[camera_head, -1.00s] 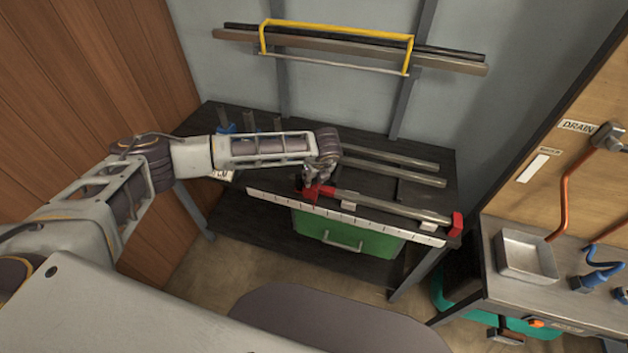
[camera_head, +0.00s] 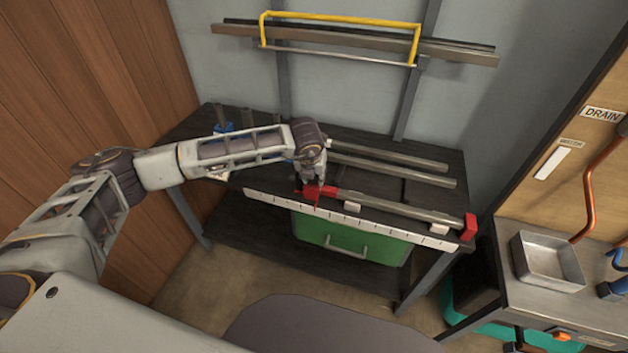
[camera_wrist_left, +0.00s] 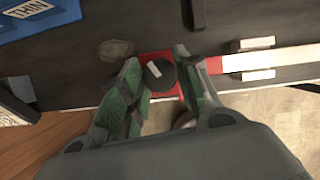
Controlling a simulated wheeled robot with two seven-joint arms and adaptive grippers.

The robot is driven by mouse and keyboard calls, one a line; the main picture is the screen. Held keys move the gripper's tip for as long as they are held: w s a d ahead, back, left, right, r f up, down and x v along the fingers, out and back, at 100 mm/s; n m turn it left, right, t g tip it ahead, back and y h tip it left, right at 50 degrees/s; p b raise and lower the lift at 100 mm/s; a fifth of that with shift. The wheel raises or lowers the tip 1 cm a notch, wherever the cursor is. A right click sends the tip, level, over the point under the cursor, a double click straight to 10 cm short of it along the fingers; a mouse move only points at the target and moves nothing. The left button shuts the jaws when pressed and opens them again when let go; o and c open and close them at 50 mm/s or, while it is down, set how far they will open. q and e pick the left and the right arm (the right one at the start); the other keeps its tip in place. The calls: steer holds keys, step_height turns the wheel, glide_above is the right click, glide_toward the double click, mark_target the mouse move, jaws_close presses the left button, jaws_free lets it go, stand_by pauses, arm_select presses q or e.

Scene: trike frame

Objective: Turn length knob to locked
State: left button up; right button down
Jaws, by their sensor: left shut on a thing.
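The length knob (camera_wrist_left: 160,75) is a round black knob with a white mark, on a red block in the left wrist view. The white mark points up and left there. The red block (camera_head: 327,192) sits at the left end of a metal bar (camera_head: 395,206) along the bench front. My left gripper (camera_head: 311,184) is over this block, pointing down, and hides the knob in the head view. In the left wrist view, its green-padded fingers (camera_wrist_left: 159,84) are on both sides of the knob, shut on it. My right gripper is not in view.
A white ruler strip (camera_head: 355,225) runs along the front edge of the dark bench. A red end block (camera_head: 470,227) is at the bar's right end. More bars lie behind. A blue box (camera_wrist_left: 40,18) marked THIN is at the left. A green drawer (camera_head: 345,240) is below.

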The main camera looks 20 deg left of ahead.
arm_select(q)
steer(key=shift+f+m+b, duration=0.1)
steer(key=shift+m+b, duration=0.35)
steer(key=shift+m, duration=0.05)
steer(key=shift+a+m+h+b, duration=0.1)
steer(key=shift+m+h+b, duration=0.3)
steer(key=m+h+b, duration=0.1)
steer(key=m+b, duration=0.2)
steer(key=shift+m, duration=0.3)
steer(key=shift+a+m+g+h+b, duration=0.1)
steer(key=shift+m+g+h+b, duration=0.3)
steer(key=shift+m, duration=0.3)
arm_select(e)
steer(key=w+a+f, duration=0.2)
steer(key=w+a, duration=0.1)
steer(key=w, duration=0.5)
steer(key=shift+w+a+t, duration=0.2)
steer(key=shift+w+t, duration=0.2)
